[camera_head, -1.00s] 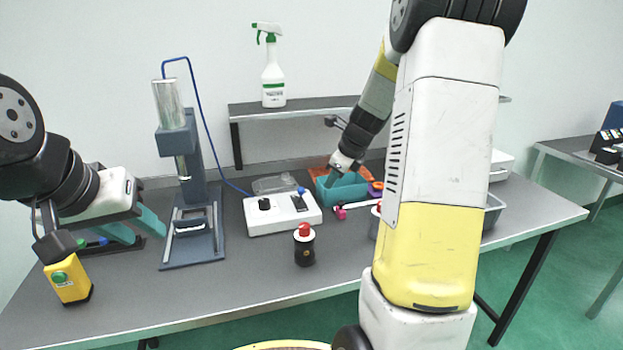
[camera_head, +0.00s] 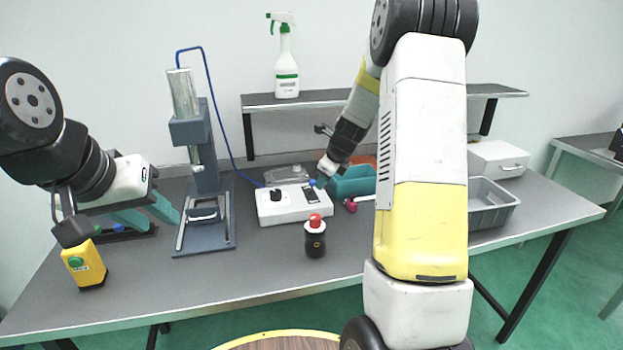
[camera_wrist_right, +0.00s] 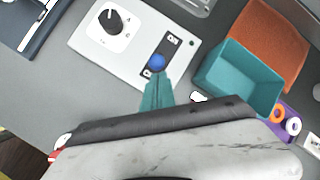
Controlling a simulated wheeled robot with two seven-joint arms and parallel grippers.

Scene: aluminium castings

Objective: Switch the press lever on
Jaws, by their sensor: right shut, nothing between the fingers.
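The press (camera_head: 198,150) stands at the left of the table, joined by a blue hose to a white control box (camera_head: 291,217). The box carries a black knob (camera_wrist_right: 115,22) and a blue-tipped lever (camera_wrist_right: 157,62) beside an "ON" label. My right gripper (camera_wrist_right: 158,92) is shut and empty, its teal fingertips close to the lever's blue tip; I cannot tell whether they touch. In the head view my right gripper (camera_head: 322,182) is at the box's right end. My left gripper (camera_head: 160,214) is at the left of the press, its teal fingers apart and empty.
A teal bin (camera_head: 352,182) stands right of the box, with an orange cloth (camera_wrist_right: 272,45) beside it. A black bottle with a red cap (camera_head: 315,240) stands in front. A yellow button box (camera_head: 84,266) is at the front left. A grey tray (camera_head: 490,204) is at right.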

